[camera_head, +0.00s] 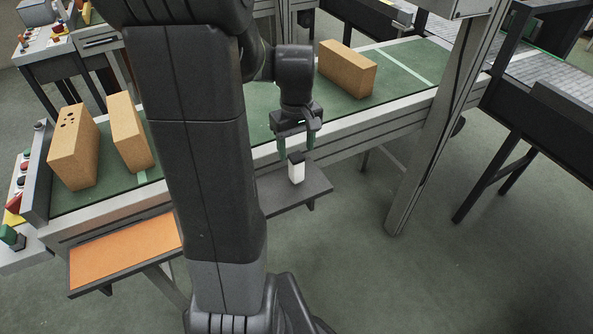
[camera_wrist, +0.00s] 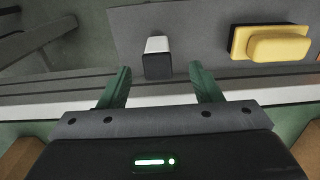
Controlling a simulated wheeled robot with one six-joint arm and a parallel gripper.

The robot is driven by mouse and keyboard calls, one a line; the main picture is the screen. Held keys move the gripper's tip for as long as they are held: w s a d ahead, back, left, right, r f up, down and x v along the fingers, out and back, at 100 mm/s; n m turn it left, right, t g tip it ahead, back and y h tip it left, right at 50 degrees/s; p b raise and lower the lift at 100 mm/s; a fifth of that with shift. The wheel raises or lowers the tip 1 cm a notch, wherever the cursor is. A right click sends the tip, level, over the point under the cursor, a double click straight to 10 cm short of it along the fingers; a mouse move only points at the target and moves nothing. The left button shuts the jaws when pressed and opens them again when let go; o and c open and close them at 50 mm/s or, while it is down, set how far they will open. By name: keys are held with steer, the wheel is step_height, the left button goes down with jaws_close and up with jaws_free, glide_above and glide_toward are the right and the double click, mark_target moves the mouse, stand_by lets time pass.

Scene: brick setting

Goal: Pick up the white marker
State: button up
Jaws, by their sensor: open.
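The white marker (camera_head: 296,172) has a white body and a dark cap. In the head view it stands upright on a dark grey shelf (camera_head: 318,182) at the conveyor's side. It also shows in the wrist view (camera_wrist: 158,45), ahead of the fingertips and roughly centred between them. My gripper (camera_head: 297,148) is open, with green fingers spread apart, above and just behind the marker in the head view. In the wrist view my gripper (camera_wrist: 160,80) has nothing between its fingers.
In the wrist view a yellow block-like object with a dark base (camera_wrist: 272,43) lies right of the marker. Bricks (camera_head: 347,70) stand on the green conveyor (camera_head: 262,128) behind. An orange-topped shelf (camera_head: 125,252) is at left. A grey post (camera_head: 432,130) rises at right.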

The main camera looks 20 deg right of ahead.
mark_target(296, 156)
steer(key=shift+w+d+f, duration=0.1)
steer(key=shift+w+f, duration=0.1)
steer(key=shift+f, duration=1.4)
steer(key=shift+w+d+f, duration=0.1)
steer(key=shift+w+f, duration=0.1)
steer(key=shift+f, duration=1.4)
steer(key=c, duration=1.1)
steer(key=shift+o, duration=0.2)
steer(key=shift+r, duration=5.05)
